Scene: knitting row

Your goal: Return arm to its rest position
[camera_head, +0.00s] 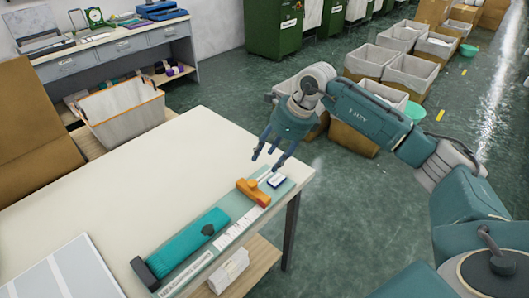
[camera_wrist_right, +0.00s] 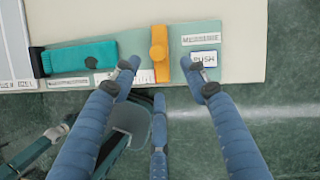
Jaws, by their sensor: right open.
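My right gripper (camera_head: 267,158) hangs above the right end of the white table, with its fingers spread and nothing between them. In the wrist view, the open fingers (camera_wrist_right: 160,75) show over the table edge and the green strip (camera_wrist_right: 221,53). An orange piece (camera_head: 253,191) sits on the strip, just below the fingers in the head view; it also shows between the fingertips in the wrist view (camera_wrist_right: 159,53). A white label reading "PUSH" (camera_wrist_right: 204,57) lies right of it. A teal bar (camera_head: 188,247) lies along the strip. My left gripper is not in view.
The white table (camera_head: 150,180) is mostly bare, with a grey-white sheet (camera_head: 65,272) at front left. A white basket (camera_head: 122,115) stands behind it. Grey bins (camera_head: 410,72) and green cabinets (camera_head: 272,28) stand farther back. Green floor is open right of the table.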

